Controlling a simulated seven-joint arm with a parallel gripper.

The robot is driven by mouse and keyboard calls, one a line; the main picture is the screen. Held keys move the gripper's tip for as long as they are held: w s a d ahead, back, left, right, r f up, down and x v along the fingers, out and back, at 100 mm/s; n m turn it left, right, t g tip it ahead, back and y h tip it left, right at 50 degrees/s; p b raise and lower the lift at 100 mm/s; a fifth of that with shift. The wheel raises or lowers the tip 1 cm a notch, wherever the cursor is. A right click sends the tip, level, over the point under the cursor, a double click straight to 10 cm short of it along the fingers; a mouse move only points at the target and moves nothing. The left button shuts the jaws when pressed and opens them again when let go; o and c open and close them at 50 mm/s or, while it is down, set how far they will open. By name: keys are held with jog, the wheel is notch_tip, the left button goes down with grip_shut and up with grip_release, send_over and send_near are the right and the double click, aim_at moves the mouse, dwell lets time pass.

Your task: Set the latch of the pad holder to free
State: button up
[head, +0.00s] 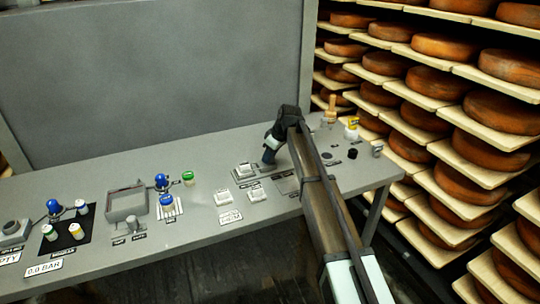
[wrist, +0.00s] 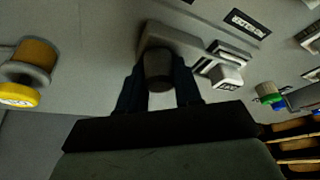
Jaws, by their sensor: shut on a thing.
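My gripper (head: 270,151) reaches down to the table just right of a light grey fixture with a white block (head: 245,171). In the wrist view, the two dark fingers of my gripper (wrist: 160,84) stand on either side of a dark grey rounded knob (wrist: 159,64) and are shut on it.
A yellow-topped jar (head: 352,127) and a wooden-handled tool (head: 331,108) stand to the right. Green-topped (head: 188,178) and blue-topped pots (head: 163,181) and a grey tray (head: 127,201) stand to the left. Shelves of cheese wheels (head: 432,82) rise beyond the table's right end.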

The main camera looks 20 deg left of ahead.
grip_shut()
jog(key=shift+w+d, duration=1.95)
jog(key=o, duration=0.6)
grip_release()
jog(key=v, duration=1.4)
jog(key=shift+a, duration=0.15)
